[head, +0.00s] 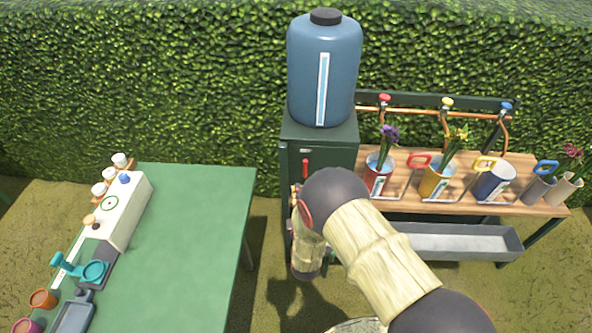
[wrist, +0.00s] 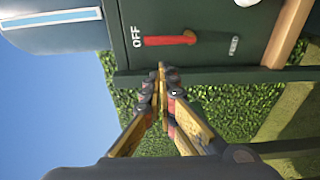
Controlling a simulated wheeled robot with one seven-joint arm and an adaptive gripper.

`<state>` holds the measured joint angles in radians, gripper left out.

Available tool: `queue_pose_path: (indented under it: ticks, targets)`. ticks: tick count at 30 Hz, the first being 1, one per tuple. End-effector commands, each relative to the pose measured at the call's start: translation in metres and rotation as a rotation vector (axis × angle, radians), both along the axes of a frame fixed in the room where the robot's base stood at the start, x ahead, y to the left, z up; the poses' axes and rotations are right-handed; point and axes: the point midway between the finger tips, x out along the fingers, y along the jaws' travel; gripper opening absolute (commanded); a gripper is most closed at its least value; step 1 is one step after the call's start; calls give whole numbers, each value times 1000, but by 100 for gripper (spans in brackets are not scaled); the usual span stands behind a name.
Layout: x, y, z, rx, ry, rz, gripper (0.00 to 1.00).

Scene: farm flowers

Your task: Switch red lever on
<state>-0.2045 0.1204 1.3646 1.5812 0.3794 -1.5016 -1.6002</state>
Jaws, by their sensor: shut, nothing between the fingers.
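The red lever (head: 306,168) is on the front of the dark green cabinet (head: 335,150) under the blue tank. In the wrist view, which is turned sideways, the lever (wrist: 170,40) lies along the line between the labels OFF (wrist: 136,36) and FEED (wrist: 234,45), its free end by OFF. My gripper (wrist: 162,70) is shut and empty, its fingertips just short of the lever, with a small gap visible in the picture. In the head view my arm hides much of the gripper and the lower cabinet front.
A blue tank (head: 324,70) stands on the cabinet. To the right, a wooden bench (head: 540,205) holds several buckets with flowers under copper pipes with coloured valves. A grey trough (head: 460,243) is below. A green table (head: 195,230) stands at left, with open ground between.

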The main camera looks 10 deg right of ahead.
Motion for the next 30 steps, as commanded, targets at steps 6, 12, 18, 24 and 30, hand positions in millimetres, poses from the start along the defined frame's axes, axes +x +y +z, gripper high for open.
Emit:
queue_pose_path:
  ticks: [6, 12, 18, 24, 30]
  targets:
    - [14, -3, -1, 1, -1, -2, 0]
    - [47, -9, -1, 3, -2, -2, 0]
    - [79, -14, -1, 1, -2, -1, 0]
    - [96, -17, -1, 2, 0, -1, 0]
    - [99, -18, 0, 1, 1, 0, 0]
